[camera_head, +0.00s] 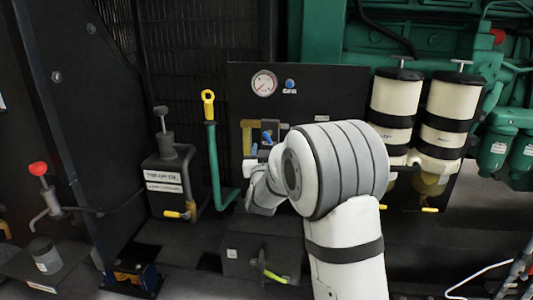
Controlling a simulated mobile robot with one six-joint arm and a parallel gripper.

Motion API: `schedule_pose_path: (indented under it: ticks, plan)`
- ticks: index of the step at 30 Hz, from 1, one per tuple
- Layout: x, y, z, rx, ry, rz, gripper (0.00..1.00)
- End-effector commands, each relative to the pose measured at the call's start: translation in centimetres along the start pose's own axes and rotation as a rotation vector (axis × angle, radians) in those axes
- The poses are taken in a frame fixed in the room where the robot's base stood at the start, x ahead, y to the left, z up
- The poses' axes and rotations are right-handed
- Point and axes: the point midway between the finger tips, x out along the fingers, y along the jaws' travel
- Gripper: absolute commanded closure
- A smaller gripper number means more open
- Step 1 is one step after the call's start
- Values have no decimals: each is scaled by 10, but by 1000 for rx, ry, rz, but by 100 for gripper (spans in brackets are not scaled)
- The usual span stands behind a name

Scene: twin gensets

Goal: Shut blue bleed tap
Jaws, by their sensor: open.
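A black panel (330,82) carries a brass-yellow fitting (247,132) with a small blue part (267,136) on its right. This looks like the blue bleed tap, but its handle position is too small to tell. A round blue knob (290,84) also sits higher on the panel, beside the gauge. My white arm reaches up from the bottom right. My gripper (262,154) shows only partly, just below the brass fitting, and is open. My wrist hides much of it, so I cannot tell whether it touches the blue part.
A pressure gauge (263,83) is above the fitting. A green pipe with a yellow top (209,105) stands to the left, next to a dark labelled box (164,180). Two white filter canisters (397,100) hang to the right. A red-knobbed lever (39,169) is far left.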

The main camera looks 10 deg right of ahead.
Motion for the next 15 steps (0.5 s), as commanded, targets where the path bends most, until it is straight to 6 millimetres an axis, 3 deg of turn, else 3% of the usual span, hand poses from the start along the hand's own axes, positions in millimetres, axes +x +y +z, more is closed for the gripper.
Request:
schedule_pose_path:
  ticks: [1,4,10,15]
  plan:
    - [3,-1,17,-7,51,25,57]
    - [6,0,23,-20,141,70,57]
    - [12,3,22,-31,215,111,57]
    - [35,6,17,-30,218,113,57]
